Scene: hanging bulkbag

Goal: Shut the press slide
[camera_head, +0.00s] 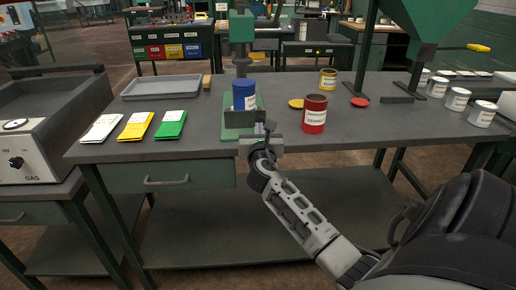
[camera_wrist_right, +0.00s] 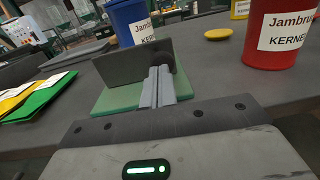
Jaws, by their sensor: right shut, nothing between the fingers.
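The green press (camera_head: 242,28) stands at the table's middle, and a blue can (camera_head: 244,96) stands under its head. The press slide, with its upright front plate (camera_head: 236,122), is in front of the can. In the right wrist view the plate (camera_wrist_right: 125,64) is dark grey above a green base (camera_wrist_right: 118,98), and the blue can (camera_wrist_right: 128,22) is behind it. My right gripper (camera_head: 268,130) is shut and empty at the right part of the plate. Its fingertips (camera_wrist_right: 161,78) appear at or very near the plate; contact cannot be told. My left gripper is out of view.
White, yellow and green card stacks (camera_head: 137,126) and a grey tray (camera_head: 162,87) are on the left. Several white cans (camera_head: 458,99) stand at the right edge.

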